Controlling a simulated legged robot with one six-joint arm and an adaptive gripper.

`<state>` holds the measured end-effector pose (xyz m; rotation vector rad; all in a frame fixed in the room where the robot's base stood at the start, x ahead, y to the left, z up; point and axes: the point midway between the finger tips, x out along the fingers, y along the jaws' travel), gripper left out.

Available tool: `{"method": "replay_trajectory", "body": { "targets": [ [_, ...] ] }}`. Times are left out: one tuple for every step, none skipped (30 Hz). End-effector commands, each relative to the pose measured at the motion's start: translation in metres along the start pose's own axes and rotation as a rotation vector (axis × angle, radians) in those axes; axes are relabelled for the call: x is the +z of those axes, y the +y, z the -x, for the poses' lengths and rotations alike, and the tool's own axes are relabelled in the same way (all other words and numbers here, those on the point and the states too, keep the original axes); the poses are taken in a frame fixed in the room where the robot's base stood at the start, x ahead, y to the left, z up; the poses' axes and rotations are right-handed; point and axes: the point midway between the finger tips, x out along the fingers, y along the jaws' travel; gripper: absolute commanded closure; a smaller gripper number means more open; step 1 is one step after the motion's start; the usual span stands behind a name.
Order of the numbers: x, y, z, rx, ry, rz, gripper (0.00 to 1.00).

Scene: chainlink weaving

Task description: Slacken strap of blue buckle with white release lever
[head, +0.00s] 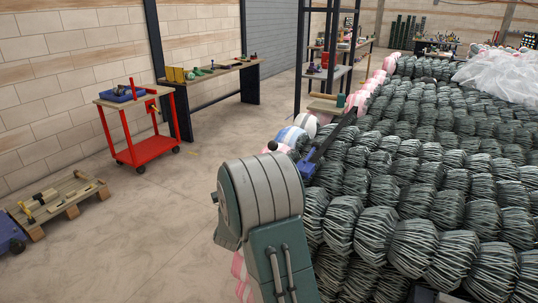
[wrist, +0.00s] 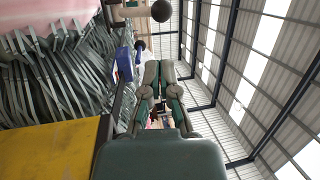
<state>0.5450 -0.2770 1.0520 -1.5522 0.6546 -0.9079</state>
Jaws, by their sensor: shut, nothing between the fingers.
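A blue buckle (head: 308,167) sits at the left edge of the stacked wire rolls in the head view, just right of my arm. A dark strap (head: 338,131) runs from it up and right over the rolls. In the wrist view, a blue part (wrist: 123,63), apparently the buckle, is left of my gripper (wrist: 160,68). The gripper's green and grey fingers are together and hold nothing. They look apart from the blue part. I cannot clearly make out a white lever. My arm hides the gripper in the head view.
Wire rolls (head: 420,245) fill the right side. A dark ball (wrist: 162,10) is above the fingers in the wrist view, and a yellow block (wrist: 55,150) is at lower left. A red cart (head: 140,150) and workbench (head: 230,75) stand left; the floor between is clear.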

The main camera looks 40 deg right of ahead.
Motion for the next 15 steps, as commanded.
{"method": "replay_trajectory", "body": {
  "targets": [
    [-0.001,0.0,-0.009,-0.001,0.003,-0.001,1.0],
    [-0.001,0.0,-0.014,-0.002,0.003,-0.001,1.0],
    [-0.001,-0.001,-0.021,-0.002,0.002,-0.001,1.0],
    [-0.001,0.0,-0.027,-0.001,0.002,0.0,1.0],
    [-0.001,0.0,-0.033,-0.002,0.003,0.0,1.0],
    [-0.001,0.0,-0.04,0.0,0.002,0.001,1.0],
    [-0.001,0.0,-0.046,-0.001,0.002,0.001,1.0],
    [-0.001,0.0,-0.051,-0.001,0.001,0.001,1.0],
    [-0.001,0.0,-0.059,-0.001,0.001,0.001,1.0],
    [-0.001,0.0,-0.065,-0.001,0.001,0.001,1.0],
    [-0.001,0.0,-0.07,0.0,0.0,0.001,1.0],
    [-0.001,0.0,-0.078,-0.001,0.001,0.0,1.0],
    [-0.001,0.0,-0.084,-0.001,0.001,0.0,1.0],
    [-0.001,0.0,-0.089,0.0,0.001,0.001,1.0],
    [0.0,0.0,-0.096,-0.001,0.0,0.002,1.0]
  ]
}}
